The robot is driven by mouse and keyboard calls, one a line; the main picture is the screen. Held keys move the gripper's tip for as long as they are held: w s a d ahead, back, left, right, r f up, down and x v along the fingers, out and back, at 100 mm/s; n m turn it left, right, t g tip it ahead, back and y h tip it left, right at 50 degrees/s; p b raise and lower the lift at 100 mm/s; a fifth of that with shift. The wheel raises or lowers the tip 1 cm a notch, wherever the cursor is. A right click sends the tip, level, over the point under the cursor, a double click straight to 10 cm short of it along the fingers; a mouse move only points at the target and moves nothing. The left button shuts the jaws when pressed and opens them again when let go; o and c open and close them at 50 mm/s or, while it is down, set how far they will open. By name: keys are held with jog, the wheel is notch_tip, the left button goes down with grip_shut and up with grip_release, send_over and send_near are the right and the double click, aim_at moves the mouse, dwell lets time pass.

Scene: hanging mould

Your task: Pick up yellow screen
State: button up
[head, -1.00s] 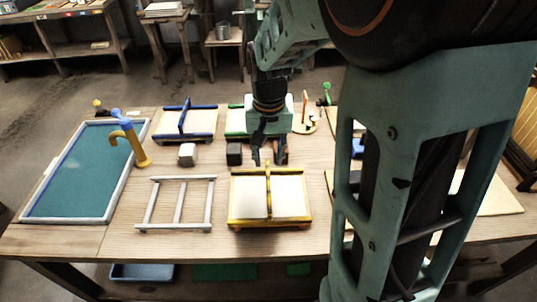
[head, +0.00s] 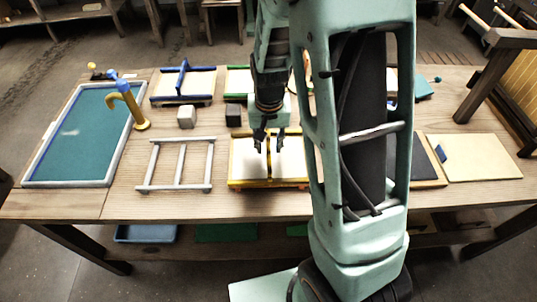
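The yellow screen (head: 247,164) lies flat on the wooden table in the head view. It has a yellow frame, pale panels and a raised yellow bar running front to back along its middle. My gripper (head: 269,148) points down over the screen. Its two dark fingers are apart, one on each side of the middle bar in the picture. I cannot tell whether the fingertips touch the bar or how high they are. My arm hides the screen's right end.
A grey wooden frame (head: 180,187) lies left of the screen. Behind stand a light cube (head: 187,117), a dark cube (head: 233,115) and a blue screen (head: 195,95). A pale board (head: 471,157) lies at right.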

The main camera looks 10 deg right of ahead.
jog(key=shift+c, duration=0.4)
grip_shut()
jog(key=shift+r, duration=0.1)
